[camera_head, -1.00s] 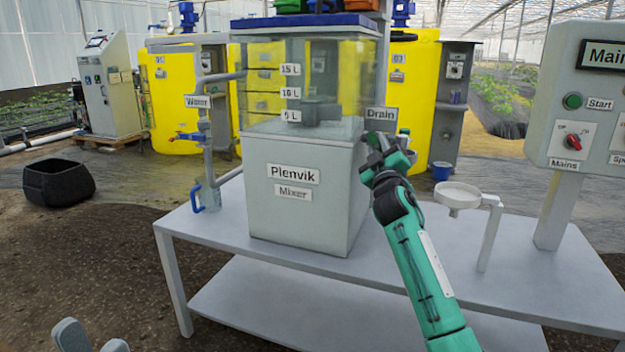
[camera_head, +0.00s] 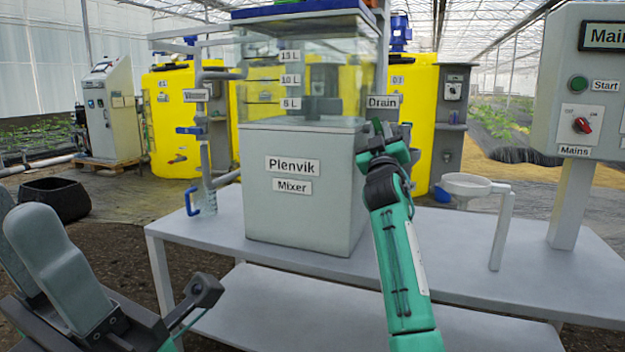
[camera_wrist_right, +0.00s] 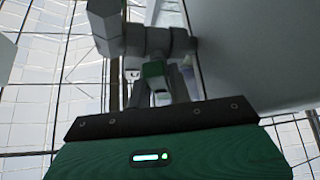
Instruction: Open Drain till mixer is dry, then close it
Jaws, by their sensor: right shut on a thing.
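The Plenvik mixer (camera_head: 305,195) stands on the grey table, a clear tank (camera_head: 300,75) on its grey base. The tank carries 15 L, 10 L and 5 L marks; I cannot tell its liquid level surely. The Drain label (camera_head: 382,102) is at its right side. My right gripper (camera_head: 381,138) is just below that label, shut on the drain valve's handle. In the right wrist view, the green handle (camera_wrist_right: 154,78) shows before grey drain pipework (camera_wrist_right: 150,40); the fingertips are partly hidden. My left gripper (camera_head: 24,215) is open and empty, close to the camera at lower left.
A funnel (camera_head: 466,184) on a bracket stands right of the mixer. A control box (camera_head: 590,85) with Start button and Mains switch is at far right. The Water pipe (camera_head: 205,130) with blue handles runs along the mixer's left. Table space (camera_head: 440,250) at front right is free.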

